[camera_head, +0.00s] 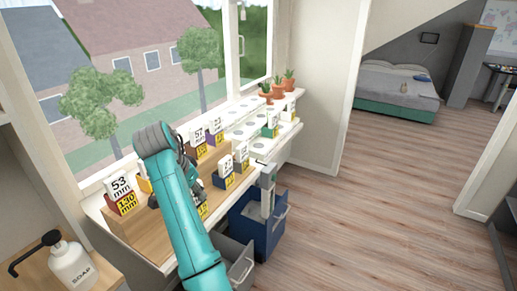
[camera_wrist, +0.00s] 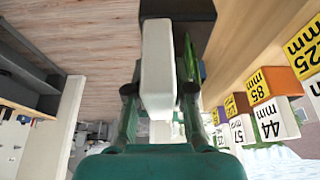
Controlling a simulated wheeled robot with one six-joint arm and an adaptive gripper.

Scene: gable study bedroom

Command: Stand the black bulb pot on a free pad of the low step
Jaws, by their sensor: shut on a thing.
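My gripper (camera_wrist: 158,95) is shut on the black bulb pot (camera_wrist: 196,22), which shows as a dark block at the top of the wrist view. A blank white card (camera_wrist: 157,65) stands on the pot, between the fingers. A little green shows beside it. The low white step (camera_head: 259,158) runs along the front of the window sill, right of the wooden stand. Round grey pads show on the white tiers, and some have no pot on them.
A wooden stepped stand (camera_head: 152,226) holds several pots with number cards. Terracotta plants (camera_head: 277,89) stand at the sill's far end. A blue bin (camera_head: 259,228) and a grey bin (camera_head: 241,268) stand below. A soap bottle (camera_head: 72,268) is at lower left. The floor right is clear.

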